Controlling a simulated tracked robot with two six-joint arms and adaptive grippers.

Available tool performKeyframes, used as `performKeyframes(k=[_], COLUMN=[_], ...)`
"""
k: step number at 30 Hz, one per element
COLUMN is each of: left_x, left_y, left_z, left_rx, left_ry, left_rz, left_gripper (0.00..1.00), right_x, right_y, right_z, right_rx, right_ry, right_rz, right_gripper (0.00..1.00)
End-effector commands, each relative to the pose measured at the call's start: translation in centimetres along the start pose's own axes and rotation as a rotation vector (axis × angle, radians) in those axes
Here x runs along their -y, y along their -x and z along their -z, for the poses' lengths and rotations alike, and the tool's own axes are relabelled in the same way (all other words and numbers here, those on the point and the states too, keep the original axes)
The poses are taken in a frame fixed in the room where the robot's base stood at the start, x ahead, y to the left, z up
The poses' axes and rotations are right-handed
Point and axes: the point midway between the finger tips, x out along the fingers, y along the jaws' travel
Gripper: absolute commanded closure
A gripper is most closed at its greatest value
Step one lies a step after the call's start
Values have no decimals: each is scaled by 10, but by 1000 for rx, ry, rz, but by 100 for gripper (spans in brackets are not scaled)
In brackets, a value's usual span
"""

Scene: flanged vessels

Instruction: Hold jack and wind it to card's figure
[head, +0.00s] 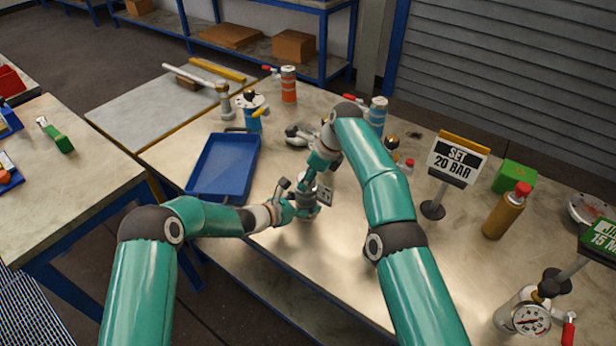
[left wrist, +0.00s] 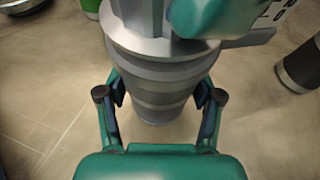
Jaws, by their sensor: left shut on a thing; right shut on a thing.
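The jack (left wrist: 155,85) is a grey, stepped round body that stands upright on the bench in the left wrist view. My left gripper (head: 297,209) is shut around its body from the side, with a finger on each flank. In the head view the jack (head: 306,199) is mostly hidden by my grippers. My right gripper (head: 311,181) comes down from above and is shut on the jack's top; its teal finger covers part of that top in the left wrist view. The card (head: 458,157) reads "SET 20 BAR" and stands on a post to the right.
A blue tray (head: 224,165) lies left of the jack. Behind stand an orange-banded cylinder (head: 289,86) and a blue one (head: 377,115). A brown bottle (head: 503,212), a green box (head: 514,177) and a gauge (head: 531,319) are at the right. Bare bench lies in front of the card.

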Motion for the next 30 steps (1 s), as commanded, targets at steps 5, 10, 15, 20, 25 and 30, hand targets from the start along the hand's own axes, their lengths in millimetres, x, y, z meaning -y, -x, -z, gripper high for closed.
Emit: performKeyframes(k=[5, 10, 15, 20, 25, 30], left_x=[1, 1, 1, 1, 1, 1], left_y=[0, 0, 0, 0, 0, 0], left_z=[0, 0, 0, 0, 0, 0], left_rx=[1, 1, 1, 0, 0, 0], left_ry=[2, 2, 3, 3, 3, 3], left_rz=[3, 2, 2, 1, 1, 1], left_gripper=[100, 100, 100, 100, 100, 100], right_x=[1, 0, 0, 0, 1, 1], right_y=[-1, -1, -1, 5, 27, 52], right_z=[2, 2, 1, 1, 1, 1], right_rx=[-3, -3, -3, -1, -1, -1], right_ry=[-2, -2, -2, -2, -2, -3], right_rz=[0, 0, -1, 0, 1, 2], right_gripper=[86, 40, 40, 40, 40, 40])
